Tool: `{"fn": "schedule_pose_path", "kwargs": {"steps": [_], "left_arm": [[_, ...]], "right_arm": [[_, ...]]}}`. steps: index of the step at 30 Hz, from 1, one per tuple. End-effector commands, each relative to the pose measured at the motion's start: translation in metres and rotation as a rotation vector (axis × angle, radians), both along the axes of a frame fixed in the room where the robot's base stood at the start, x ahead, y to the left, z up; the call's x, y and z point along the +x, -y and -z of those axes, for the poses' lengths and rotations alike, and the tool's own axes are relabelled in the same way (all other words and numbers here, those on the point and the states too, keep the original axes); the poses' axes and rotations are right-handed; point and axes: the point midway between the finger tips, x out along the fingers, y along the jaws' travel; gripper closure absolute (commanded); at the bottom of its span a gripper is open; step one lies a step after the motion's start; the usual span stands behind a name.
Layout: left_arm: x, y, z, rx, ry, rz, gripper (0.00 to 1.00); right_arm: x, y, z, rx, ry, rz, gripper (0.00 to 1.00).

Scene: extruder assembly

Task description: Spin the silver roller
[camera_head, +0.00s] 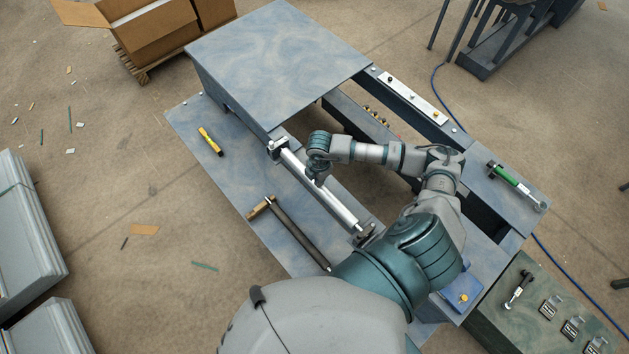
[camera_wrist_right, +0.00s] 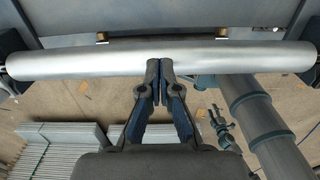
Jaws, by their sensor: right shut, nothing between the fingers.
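The silver roller (camera_head: 330,197) is mounted between two end brackets on the blue-grey machine and runs diagonally in the head view. It spans the right wrist view (camera_wrist_right: 90,62) nearly side to side. My right gripper (camera_head: 321,180) is over the middle of the roller. In the right wrist view its two fingers (camera_wrist_right: 160,66) are shut together with nothing between them, and the tips overlap the roller's lower edge. I cannot tell whether they touch it. My left gripper is not in the head view.
A yellow tool (camera_head: 210,141) lies farther left. A green-handled tool (camera_head: 516,186) lies on the right side plate. A large flat cover (camera_head: 280,60) rises behind the roller.

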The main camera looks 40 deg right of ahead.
Motion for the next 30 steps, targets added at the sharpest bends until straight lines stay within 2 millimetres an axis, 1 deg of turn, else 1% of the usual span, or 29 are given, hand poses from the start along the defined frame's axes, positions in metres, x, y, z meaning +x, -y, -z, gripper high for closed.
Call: {"fn": "schedule_pose_path", "kwargs": {"steps": [13,21,30], "left_arm": [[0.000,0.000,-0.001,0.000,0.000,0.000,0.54],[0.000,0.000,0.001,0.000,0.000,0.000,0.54],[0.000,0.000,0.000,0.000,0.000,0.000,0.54]], "right_arm": [[-0.002,-0.012,0.003,0.000,-0.002,0.001,1.00],[-0.003,-0.020,0.009,0.001,-0.005,-0.001,1.00],[-0.003,-0.020,0.008,-0.002,-0.004,0.001,1.00]]}}
